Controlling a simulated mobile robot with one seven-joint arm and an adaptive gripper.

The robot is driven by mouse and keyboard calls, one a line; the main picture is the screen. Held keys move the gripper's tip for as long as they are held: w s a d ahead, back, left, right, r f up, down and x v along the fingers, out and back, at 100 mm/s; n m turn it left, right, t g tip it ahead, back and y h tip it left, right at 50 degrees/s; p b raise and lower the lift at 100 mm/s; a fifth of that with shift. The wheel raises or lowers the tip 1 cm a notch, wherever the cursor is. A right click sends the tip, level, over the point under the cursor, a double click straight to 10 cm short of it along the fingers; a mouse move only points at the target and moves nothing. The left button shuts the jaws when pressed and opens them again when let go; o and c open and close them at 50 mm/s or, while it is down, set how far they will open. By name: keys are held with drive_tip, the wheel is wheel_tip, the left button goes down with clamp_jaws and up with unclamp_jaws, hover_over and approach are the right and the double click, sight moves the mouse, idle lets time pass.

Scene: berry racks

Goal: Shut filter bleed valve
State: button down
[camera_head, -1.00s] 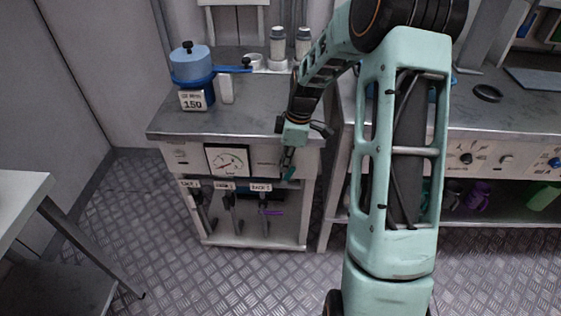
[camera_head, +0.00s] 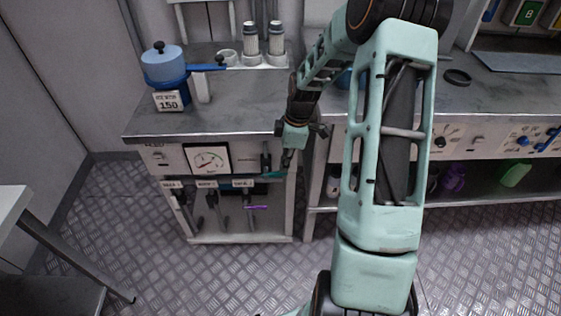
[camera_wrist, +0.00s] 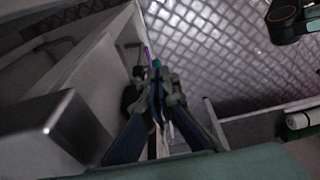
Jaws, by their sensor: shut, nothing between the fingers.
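My gripper (camera_head: 287,160) is shut and empty. It points down in front of the right end of the cabinet's front panel. Just left of it, right of the round gauge (camera_head: 208,160), is a dark fitting (camera_head: 266,158) with a teal lever (camera_head: 273,175) below it. I cannot read a label naming it as the bleed valve. In the wrist view the shut fingers (camera_wrist: 158,88) point at a small teal tip (camera_wrist: 156,63) with a purple piece (camera_wrist: 148,53) beyond. Whether the fingers touch the teal tip I cannot tell.
A blue pot (camera_head: 163,66) with a 150 sign (camera_head: 169,101) stands on the cabinet top (camera_head: 225,110). Below hang several dark tools under white labels, one with a purple lever (camera_head: 257,207). A workbench (camera_head: 480,105) stands right; a table (camera_head: 12,210) stands left. The floor between is clear.

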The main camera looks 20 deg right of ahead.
drive_tip(key=shift+s+d+f, duration=0.1)
drive_tip(key=shift+d+f, duration=0.1)
drive_tip(key=shift+f, duration=0.1)
idle(0.6)
